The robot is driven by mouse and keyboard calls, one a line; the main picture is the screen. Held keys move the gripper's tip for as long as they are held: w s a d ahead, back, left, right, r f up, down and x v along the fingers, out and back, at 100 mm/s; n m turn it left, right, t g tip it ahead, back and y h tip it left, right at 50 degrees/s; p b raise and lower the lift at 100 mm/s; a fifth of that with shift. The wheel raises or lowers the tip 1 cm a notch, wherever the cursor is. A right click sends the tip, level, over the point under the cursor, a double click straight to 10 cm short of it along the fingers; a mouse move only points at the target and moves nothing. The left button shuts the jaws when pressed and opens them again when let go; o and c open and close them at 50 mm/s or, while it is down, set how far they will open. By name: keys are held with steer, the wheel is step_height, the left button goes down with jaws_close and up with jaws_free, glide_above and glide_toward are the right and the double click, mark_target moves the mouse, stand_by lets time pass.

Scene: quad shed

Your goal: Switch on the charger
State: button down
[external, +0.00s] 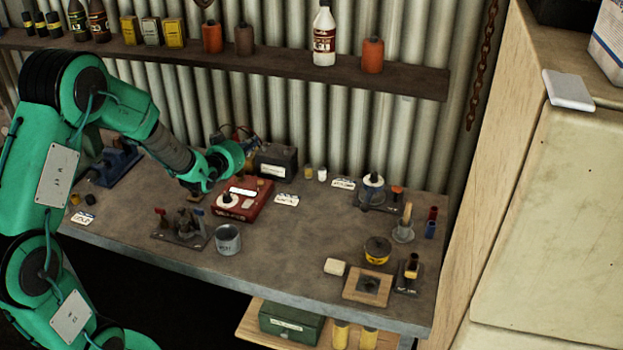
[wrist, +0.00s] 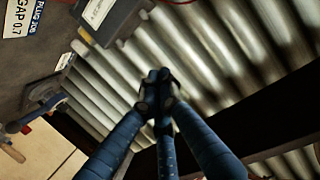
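The charger appears to be the red box (external: 243,199) on the workbench, with a white panel on top and a white round knob at its front left. My gripper (external: 252,145) is above and behind it, pointing toward the corrugated wall beside the dark battery (external: 276,162). In the wrist view my gripper (wrist: 158,88) has its blue fingers drawn together at the tips, with nothing visible between them. The tips look apart from the charger. The red box is not clearly identifiable in the wrist view, and its switch is too small to make out.
A metal cup (external: 228,240) and a dark clamp-like fixture (external: 182,228) stand in front of the charger. A shelf (external: 250,65) with bottles hangs above. A pale cabinet (external: 545,210) borders the right. The bench middle (external: 300,235) is fairly clear.

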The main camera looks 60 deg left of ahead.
steer(key=s+a+f+n+y, duration=0.1)
steer(key=s+a+f+y, duration=0.1)
steer(key=s+a+f, duration=0.3)
steer(key=shift+s+a+f, duration=0.15)
steer(key=shift+a+f, duration=0.2)
steer(key=shift+a, duration=0.7)
steer(key=shift+a, duration=0.1)
steer(key=b+x, duration=0.1)
steer(key=x, duration=0.9)
steer(key=shift+b, duration=0.4)
step_height(320, 180, down, 2)
steer(key=shift+f+b, duration=0.1)
steer(key=shift+b, duration=0.2)
steer(key=shift+w+f, duration=0.2)
steer(key=shift+f, duration=0.55)
steer(key=shift+w+a, duration=0.1)
steer(key=shift+a, duration=0.05)
